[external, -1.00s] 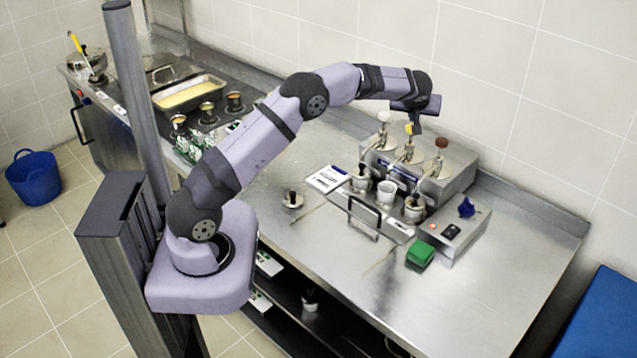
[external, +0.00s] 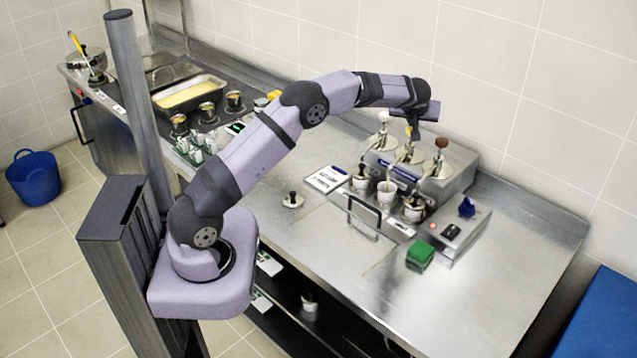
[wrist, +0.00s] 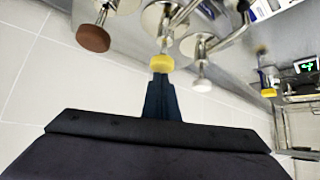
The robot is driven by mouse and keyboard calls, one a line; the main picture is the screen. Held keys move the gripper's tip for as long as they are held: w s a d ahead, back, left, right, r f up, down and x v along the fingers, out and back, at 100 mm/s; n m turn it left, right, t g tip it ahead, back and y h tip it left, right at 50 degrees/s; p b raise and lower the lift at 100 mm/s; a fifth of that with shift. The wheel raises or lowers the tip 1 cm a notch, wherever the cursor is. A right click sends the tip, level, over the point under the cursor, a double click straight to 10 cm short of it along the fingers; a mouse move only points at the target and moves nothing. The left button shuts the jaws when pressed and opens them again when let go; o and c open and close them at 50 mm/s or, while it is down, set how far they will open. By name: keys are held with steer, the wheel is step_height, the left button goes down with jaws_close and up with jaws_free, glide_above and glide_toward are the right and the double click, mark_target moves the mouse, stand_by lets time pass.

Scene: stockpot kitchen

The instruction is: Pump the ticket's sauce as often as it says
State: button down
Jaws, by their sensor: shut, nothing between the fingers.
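Three sauce pumps stand in a steel holder at the back: white-topped (external: 383,117), yellow-topped (wrist: 161,63) and brown-topped (external: 441,143). My gripper (external: 413,134) is shut and empty, pointing down at the yellow pump head. In the wrist view its fingertips (wrist: 160,80) meet the yellow knob's edge, apparently touching it. The yellow pump looks pressed down in the external view, its knob mostly hidden by the fingers. A white cup (external: 386,192) stands in front of the pumps, with a brownish-yellow streak at its mouth. A white card (external: 325,179), perhaps the ticket, is unreadable.
A wire handle (external: 363,214) stands in front. A control box with a blue knob (external: 467,207) and a green block (external: 420,257) are at the right. The front right counter (external: 490,290) is clear.

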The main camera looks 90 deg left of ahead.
steer(key=shift+f+b, duration=1.2)
steer(key=shift+f, duration=0.25)
steer(key=shift+r, duration=0.15)
steer(key=shift+r+p, duration=0.9)
steer(key=shift+r, duration=0.9)
steer(key=shift+f, duration=0.25)
